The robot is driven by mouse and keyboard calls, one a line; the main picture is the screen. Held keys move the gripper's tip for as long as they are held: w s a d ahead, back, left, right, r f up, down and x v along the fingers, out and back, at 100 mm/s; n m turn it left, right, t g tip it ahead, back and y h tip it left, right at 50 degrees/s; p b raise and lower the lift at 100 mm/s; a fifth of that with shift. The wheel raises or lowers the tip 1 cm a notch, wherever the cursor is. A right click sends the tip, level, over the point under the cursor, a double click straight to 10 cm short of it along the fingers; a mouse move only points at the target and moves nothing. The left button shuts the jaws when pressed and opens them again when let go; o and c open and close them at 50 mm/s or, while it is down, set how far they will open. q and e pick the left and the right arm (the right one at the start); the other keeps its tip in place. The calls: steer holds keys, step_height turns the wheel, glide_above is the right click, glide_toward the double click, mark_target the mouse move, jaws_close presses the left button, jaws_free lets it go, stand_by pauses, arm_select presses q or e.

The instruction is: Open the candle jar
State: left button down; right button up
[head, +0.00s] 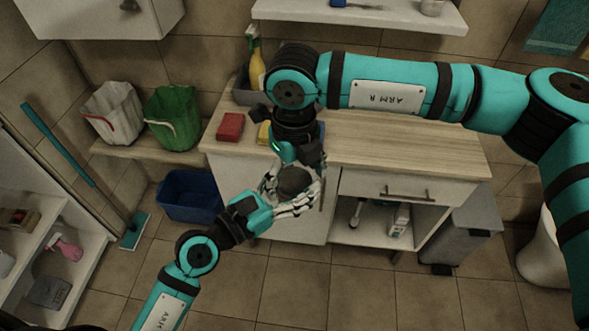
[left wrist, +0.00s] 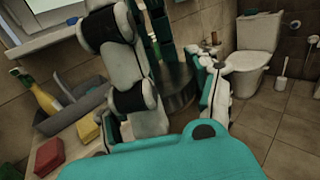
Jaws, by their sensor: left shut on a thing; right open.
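The candle jar (head: 293,181) has a dark round top. It is held in front of the counter's edge in the head view. In the left wrist view the dark jar (left wrist: 178,98) stands between my left fingers, partly hidden by them. My left gripper (head: 292,198) is shut on the jar, with its pale fingers around the sides; it also shows in the left wrist view (left wrist: 178,85). My right gripper (head: 290,153) is open and points down just above the jar's top. I cannot tell whether it touches the lid.
The counter (head: 400,140) holds a red sponge (head: 230,127), a yellow sponge (head: 264,133) partly hidden by my right arm, and a yellow spray bottle (head: 257,65). A blue bin (head: 190,195) stands on the floor to the left. The counter's right half is clear.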

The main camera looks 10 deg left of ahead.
steer(key=c, duration=1.2)
steer(key=n, duration=0.3)
steer(key=shift+c, duration=0.2)
steer(key=shift+d, duration=0.1)
steer(key=o, duration=1.3)
